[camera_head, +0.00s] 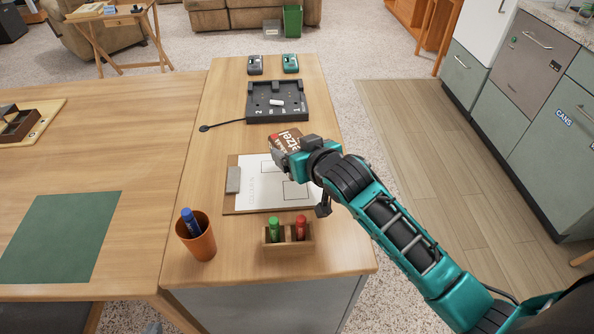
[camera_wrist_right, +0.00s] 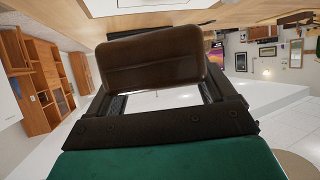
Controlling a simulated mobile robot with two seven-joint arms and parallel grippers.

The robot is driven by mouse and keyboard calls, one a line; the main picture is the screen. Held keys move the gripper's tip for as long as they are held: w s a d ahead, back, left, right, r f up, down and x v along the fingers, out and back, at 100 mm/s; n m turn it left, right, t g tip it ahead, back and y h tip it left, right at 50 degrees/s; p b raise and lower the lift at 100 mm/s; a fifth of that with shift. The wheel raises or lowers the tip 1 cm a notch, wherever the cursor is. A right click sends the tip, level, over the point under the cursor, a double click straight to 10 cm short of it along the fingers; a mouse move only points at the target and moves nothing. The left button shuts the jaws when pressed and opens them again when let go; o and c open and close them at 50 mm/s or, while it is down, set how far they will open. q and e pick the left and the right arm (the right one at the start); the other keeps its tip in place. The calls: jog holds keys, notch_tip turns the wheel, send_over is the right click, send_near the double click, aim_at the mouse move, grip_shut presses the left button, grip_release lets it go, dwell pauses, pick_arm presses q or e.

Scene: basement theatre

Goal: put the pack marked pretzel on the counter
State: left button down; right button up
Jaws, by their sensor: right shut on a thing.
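A brown pack with white lettering that reads as pretzel (camera_head: 287,139) is in my right gripper (camera_head: 283,153), above the wooden counter (camera_head: 228,100). In the right wrist view the pack (camera_wrist_right: 150,58) shows as a plain dark brown side, between the two fingers of my right gripper (camera_wrist_right: 157,92). My gripper is shut on it. In the head view the gripper and wrist hide part of the pack. I cannot tell the exact gap between the pack and the counter. My left gripper is not in view.
Below the pack lies a clipboard (camera_head: 262,187) with white paper. A black tray (camera_head: 277,112) and two small devices (camera_head: 290,64) stand behind it. An orange cup (camera_head: 197,243) with a blue marker and a wooden holder (camera_head: 289,244) with markers stand in front. The left strip is mostly bare.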

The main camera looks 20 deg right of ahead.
jog(key=shift+f+b, duration=0.5)
jog(key=shift+f, duration=2.35)
jog(key=shift+f, duration=0.1)
jog(key=o, duration=0.7)
jog(key=shift+f, duration=0.1)
jog(key=shift+o, duration=1.2)
